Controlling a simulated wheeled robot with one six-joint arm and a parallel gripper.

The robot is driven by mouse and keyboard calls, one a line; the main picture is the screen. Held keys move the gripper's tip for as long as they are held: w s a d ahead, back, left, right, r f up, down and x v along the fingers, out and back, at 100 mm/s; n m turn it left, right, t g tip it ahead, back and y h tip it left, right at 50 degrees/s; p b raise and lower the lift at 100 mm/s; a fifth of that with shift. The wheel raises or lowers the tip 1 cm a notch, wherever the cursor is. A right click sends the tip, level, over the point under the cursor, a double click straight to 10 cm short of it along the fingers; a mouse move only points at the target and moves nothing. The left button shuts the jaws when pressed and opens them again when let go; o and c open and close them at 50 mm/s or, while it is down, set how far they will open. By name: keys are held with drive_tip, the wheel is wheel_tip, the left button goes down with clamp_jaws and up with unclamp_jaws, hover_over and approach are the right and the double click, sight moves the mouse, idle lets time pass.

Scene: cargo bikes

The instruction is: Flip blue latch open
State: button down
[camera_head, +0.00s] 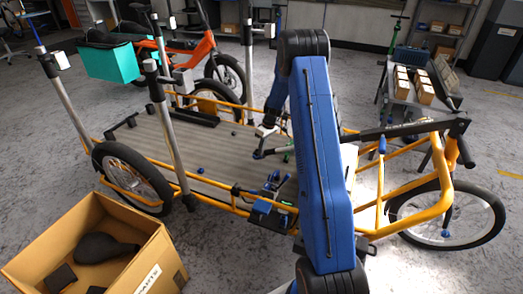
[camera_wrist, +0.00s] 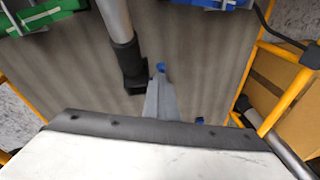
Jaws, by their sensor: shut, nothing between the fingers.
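A blue latch (camera_head: 263,207) with dark parts sits on the near edge of the orange cargo bike's deck, just left of my blue arm link. In the wrist view a blue piece (camera_wrist: 215,4), likely the same latch, shows cut off at the top edge. My gripper (camera_head: 264,131) is above the deck, beyond the latch and apart from it, small and partly hidden by my arm. In the wrist view my gripper (camera_wrist: 160,85) appears as a narrow grey wedge pointing at the deck, shut and empty. The latch's lever position is too small to tell.
A green clamp (camera_wrist: 40,14) lies at the wrist view's upper left. A silver post with a black end (camera_wrist: 125,48) stands close to the gripper. The wooden deck (camera_head: 190,150) is mostly clear. A cardboard box (camera_head: 150,265) stands on the floor at front left.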

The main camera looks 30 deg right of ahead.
drive_tip(key=a+f+m+t+h, duration=0.2)
drive_tip(key=a+f+m, duration=0.1)
drive_tip(key=a, duration=0.5)
drive_tip(key=shift+w+a+m+h, duration=0.3)
drive_tip(key=shift+w+m, duration=0.05)
drive_tip(key=shift+m, duration=0.45)
idle(0.6)
drive_tip(key=shift+w+f, duration=0.1)
drive_tip(key=shift+w+d, duration=0.5)
drive_tip(key=shift+d, duration=0.1)
